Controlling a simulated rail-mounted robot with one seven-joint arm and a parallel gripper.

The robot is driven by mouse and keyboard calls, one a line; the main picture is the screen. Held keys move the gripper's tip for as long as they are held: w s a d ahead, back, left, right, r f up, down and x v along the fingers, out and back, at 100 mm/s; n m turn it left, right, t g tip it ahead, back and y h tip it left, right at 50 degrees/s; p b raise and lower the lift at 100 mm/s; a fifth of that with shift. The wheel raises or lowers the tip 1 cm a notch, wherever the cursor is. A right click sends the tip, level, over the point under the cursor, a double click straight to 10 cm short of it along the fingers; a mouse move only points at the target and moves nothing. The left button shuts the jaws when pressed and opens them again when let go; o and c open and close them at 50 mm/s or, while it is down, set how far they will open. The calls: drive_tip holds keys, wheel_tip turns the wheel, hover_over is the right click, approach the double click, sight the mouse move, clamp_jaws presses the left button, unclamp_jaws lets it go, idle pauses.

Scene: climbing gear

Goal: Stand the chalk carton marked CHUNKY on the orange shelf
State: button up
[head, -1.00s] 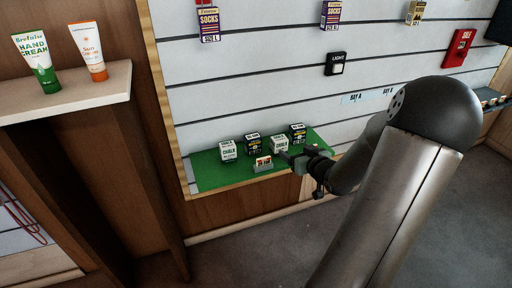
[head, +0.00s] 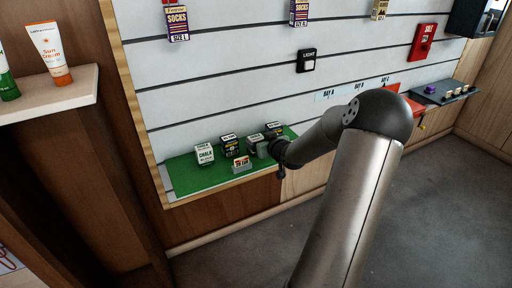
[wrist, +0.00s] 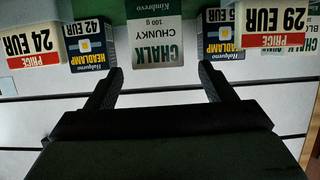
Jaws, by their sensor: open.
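The white and green chalk carton marked CHUNKY (wrist: 155,40) stands upright on the green shelf (head: 190,182), between two headlamp boxes. In the head view, the carton (head: 253,140) is third from the left, partly hidden by my gripper (head: 264,149). My gripper in the wrist view (wrist: 157,80) is open and empty, its fingers pointing at the carton, one to each side. I cannot tell whether they touch anything. The wrist picture is upside down. An orange shelf (head: 408,102) shows at right in the head view, partly hidden behind my arm.
Headlamp boxes (wrist: 88,45) (wrist: 222,36) flank the carton closely. Another chalk carton (head: 204,154) stands at the left end. Price tags (wrist: 33,46) (wrist: 277,28) are at the shelf front. A dark shelf (head: 442,92) with small items lies beyond the orange one.

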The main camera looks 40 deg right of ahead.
sight(256, 137)
drive_tip(key=x, duration=0.2)
drive_tip(key=b+x, duration=0.1)
drive_tip(key=x, duration=0.1)
drive_tip(key=shift+s+f, duration=0.1)
drive_tip(key=shift+f, duration=0.15)
drive_tip(key=shift+w+d+f, duration=0.1)
drive_tip(key=shift+w, duration=0.3)
drive_tip(key=c, duration=1.2)
